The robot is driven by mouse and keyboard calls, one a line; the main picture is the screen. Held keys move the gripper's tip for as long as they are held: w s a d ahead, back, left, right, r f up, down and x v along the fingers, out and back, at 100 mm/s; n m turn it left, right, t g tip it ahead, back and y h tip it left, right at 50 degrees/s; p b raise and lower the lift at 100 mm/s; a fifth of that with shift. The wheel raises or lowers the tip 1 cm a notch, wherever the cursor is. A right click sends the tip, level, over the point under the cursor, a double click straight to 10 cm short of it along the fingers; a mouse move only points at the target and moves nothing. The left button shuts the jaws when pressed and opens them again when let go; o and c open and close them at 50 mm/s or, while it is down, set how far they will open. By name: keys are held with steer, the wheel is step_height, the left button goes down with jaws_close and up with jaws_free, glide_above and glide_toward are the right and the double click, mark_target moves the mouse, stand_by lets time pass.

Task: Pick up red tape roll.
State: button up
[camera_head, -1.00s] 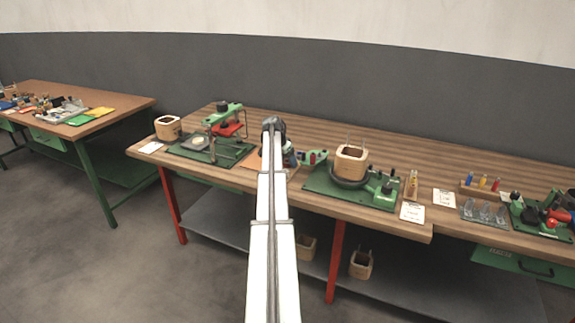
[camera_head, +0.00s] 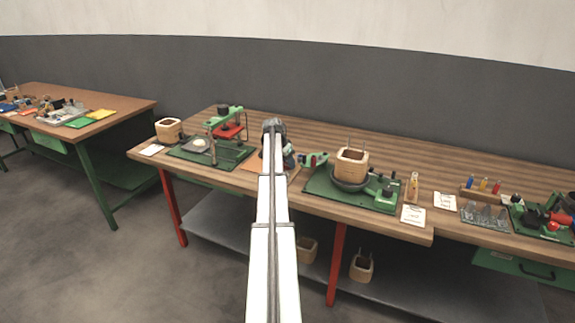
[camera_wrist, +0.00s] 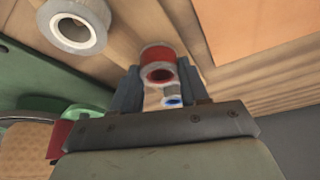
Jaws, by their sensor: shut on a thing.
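In the wrist view, the red tape roll (camera_wrist: 157,56) sits upright between the fingertips of my gripper (camera_wrist: 160,78), and the fingers are shut on it. Its pale core faces the camera. A roll with a blue ring (camera_wrist: 172,101) shows just below it in the picture, between the fingers. In the head view, my arm covers most of the gripper, and I cannot make out the red roll for certain.
A grey-white tape roll (camera_wrist: 104,35) lies left of my gripper. A green winding fixture (camera_head: 385,190) with a wooden coil former (camera_head: 351,163) stands right of my arm. A green-and-red press (camera_head: 229,125) stands on the left of the wooden bench (camera_head: 440,160).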

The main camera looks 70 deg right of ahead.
step_height(320, 180, up, 9)
steer(key=w+a+n, duration=0.2)
steer(key=w+a, duration=0.5)
steer(key=w, duration=0.7)
steer(key=w+a+f+n+t, duration=0.1)
steer(key=w+a+f+n, duration=0.1)
steer(key=w+a, duration=1.2)
steer(key=w+a+f+n+t, duration=0.25)
steer(key=w+a, duration=0.75)
steer(key=a, duration=0.7)
steer(key=w+a+f+n, duration=0.2)
steer(key=a, duration=1.4)
steer(key=w+a+f+n, duration=0.2)
steer(key=a+n, duration=0.1)
steer(key=a, duration=1.2)
steer(key=s+a+f+n+t+y, duration=0.1)
steer(key=s+a+n+y, duration=0.1)
steer(key=s+a+n, duration=0.3)
steer(key=s+a+f+n+t+y, duration=0.1)
steer(key=s+a+n, duration=0.4)
steer(key=a, duration=0.7)
steer(key=shift+s+a+f+n+t+y, duration=0.2)
steer(key=shift+s+n+t+y, duration=0.2)
steer(key=shift+y, duration=0.2)
